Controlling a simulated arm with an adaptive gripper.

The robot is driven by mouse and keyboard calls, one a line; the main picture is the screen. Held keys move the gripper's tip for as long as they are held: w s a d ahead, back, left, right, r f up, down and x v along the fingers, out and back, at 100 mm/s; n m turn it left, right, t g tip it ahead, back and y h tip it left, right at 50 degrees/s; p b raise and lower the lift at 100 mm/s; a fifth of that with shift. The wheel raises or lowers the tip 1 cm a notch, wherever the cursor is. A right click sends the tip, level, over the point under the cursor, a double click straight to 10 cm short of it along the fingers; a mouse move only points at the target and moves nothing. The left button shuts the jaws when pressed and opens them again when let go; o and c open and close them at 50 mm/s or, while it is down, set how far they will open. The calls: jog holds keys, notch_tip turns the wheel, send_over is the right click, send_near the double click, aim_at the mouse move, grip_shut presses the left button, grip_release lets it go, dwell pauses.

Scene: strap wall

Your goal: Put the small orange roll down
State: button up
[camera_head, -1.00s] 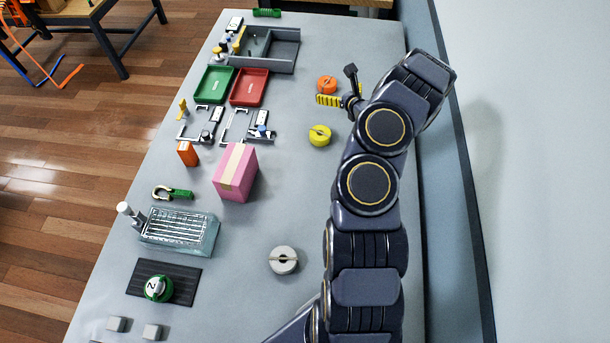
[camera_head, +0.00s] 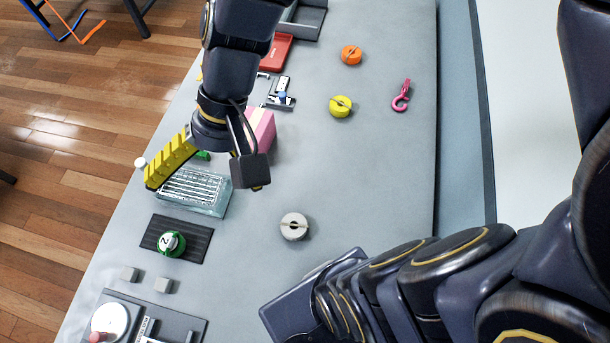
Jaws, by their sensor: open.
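The small orange roll (camera_head: 351,54) lies on the grey table, toward the back and right of the middle. Nothing touches it. My gripper (camera_head: 168,162) is open, well to the left and nearer in the view, over the area by the clear ridged case. My arm hides part of the table's left side.
A yellow roll (camera_head: 340,106) and a pink hook (camera_head: 401,96) lie near the orange roll. A grey-white roll (camera_head: 294,226) lies nearer. The clear case (camera_head: 192,192), a pink box (camera_head: 261,128) and a red tray (camera_head: 277,52) stand at left. The table's right middle is clear.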

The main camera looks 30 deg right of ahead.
jog(key=s+d+n+h, duration=0.3)
jog(key=s+d+h, duration=0.2)
jog(key=s+d, duration=0.2)
jog(key=shift+s+d+f+h, duration=0.15)
jog(key=shift+s+d+h, duration=0.25)
jog(key=shift+d, duration=0.45)
